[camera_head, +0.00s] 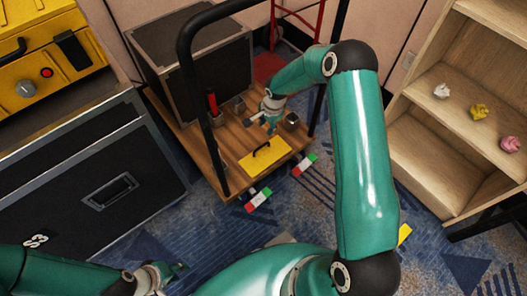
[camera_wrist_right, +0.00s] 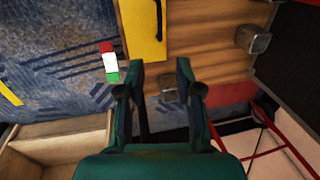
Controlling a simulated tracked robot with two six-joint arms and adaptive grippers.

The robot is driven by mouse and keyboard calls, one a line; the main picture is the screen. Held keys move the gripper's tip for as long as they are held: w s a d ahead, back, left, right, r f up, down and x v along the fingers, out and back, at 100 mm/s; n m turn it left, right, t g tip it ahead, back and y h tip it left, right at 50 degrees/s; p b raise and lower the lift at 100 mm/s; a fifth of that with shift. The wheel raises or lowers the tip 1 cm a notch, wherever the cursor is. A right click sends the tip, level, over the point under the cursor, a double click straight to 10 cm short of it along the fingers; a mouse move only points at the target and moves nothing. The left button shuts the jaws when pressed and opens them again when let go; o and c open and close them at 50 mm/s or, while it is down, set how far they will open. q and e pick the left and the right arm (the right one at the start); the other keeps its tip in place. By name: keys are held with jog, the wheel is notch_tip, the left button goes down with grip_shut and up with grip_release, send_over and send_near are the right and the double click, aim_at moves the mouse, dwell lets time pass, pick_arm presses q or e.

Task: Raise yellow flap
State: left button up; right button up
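The yellow flap (camera_head: 258,163) lies flat in the wooden deck of a cart, with a black handle (camera_head: 262,149) on top. In the right wrist view the flap (camera_wrist_right: 138,30) is at the top, with its handle (camera_wrist_right: 159,20) along its right side. My right gripper (camera_head: 262,125) is above the deck, just behind the flap in the head view. In the wrist view its fingers (camera_wrist_right: 158,78) are apart with nothing held, and the flap is beyond the fingertips. My left gripper (camera_head: 175,272) is low at the left, away from the cart; its finger opening is unclear.
The cart's deck (camera_head: 190,131) carries a large black case (camera_head: 190,60), a red-handled tool (camera_head: 212,103) and small metal blocks (camera_head: 292,119). A black rail (camera_head: 205,110) frames it. A wooden shelf (camera_head: 430,115) stands right, a black cabinet (camera_head: 95,170) left. Striped pieces (camera_head: 258,200) lie before the cart.

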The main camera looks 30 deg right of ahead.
aim_at(261, 147)
jog(key=w+f+b, duration=0.1)
jog(key=f, duration=0.4)
jog(key=w+f+b, duration=0.1)
jog(key=f+b, duration=0.1)
jog(key=f, duration=0.4)
jog(key=w+f+b, duration=0.1)
jog(key=f+b, duration=0.1)
jog(key=f, duration=0.3)
jog(key=shift+w+f, duration=0.1)
jog(key=shift+f, duration=0.3)
jog(key=shift+a, duration=0.1)
grip_shut()
